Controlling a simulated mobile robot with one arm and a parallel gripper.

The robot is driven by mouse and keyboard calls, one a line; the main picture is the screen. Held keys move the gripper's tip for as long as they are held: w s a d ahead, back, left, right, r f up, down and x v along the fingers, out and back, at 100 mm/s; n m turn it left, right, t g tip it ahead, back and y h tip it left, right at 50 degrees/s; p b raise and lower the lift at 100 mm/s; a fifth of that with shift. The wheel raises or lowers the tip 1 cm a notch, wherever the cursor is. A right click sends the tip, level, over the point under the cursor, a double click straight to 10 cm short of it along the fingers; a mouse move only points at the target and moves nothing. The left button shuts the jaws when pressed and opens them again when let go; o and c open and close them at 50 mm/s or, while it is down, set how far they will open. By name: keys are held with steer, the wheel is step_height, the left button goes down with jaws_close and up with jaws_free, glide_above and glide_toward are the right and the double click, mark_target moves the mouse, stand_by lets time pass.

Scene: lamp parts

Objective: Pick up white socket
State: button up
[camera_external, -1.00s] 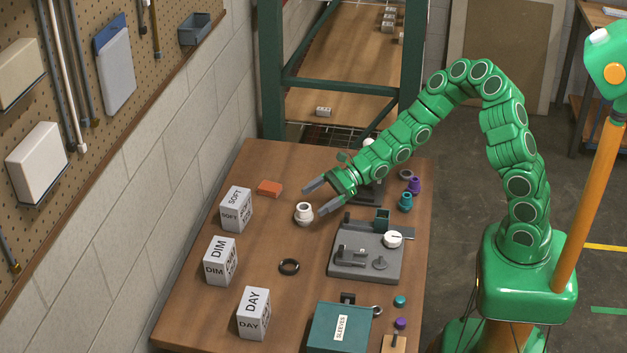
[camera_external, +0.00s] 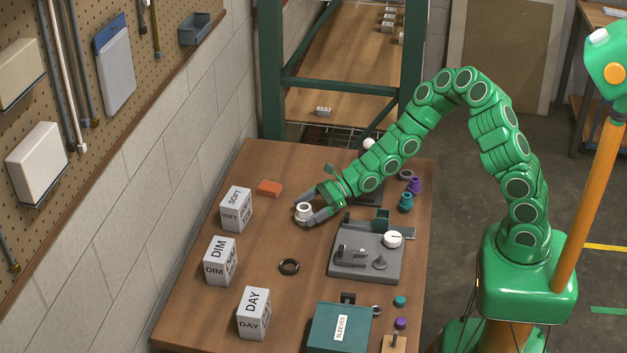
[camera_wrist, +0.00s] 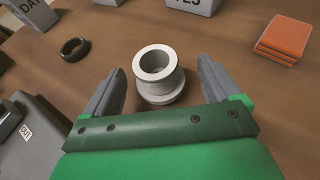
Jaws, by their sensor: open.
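The white socket (camera_external: 303,211) stands upright on the wooden table, a short flanged cylinder with a round opening on top. It also shows in the wrist view (camera_wrist: 158,75), in the middle of the picture. My gripper (camera_external: 307,213) is open, low over the table, with one finger on each side of the socket. In the wrist view my gripper's fingers (camera_wrist: 162,85) flank the socket, with a gap visible on both sides. The gripper's palm hides nothing of the socket's top.
An orange block (camera_external: 270,188) lies behind the socket. SOFT (camera_external: 236,209), DIM (camera_external: 220,261) and DAY (camera_external: 253,313) boxes stand along the left. A black ring (camera_external: 289,267) lies in front. A grey fixture (camera_external: 365,262) sits to the right, near a green SLEEVES box (camera_external: 338,328).

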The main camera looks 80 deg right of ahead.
mark_target(299, 216)
steer(key=shift+x, duration=1.85)
steer(key=shift+s+a, duration=0.1)
steer(key=shift+c, duration=0.2)
steer(key=c, duration=1)
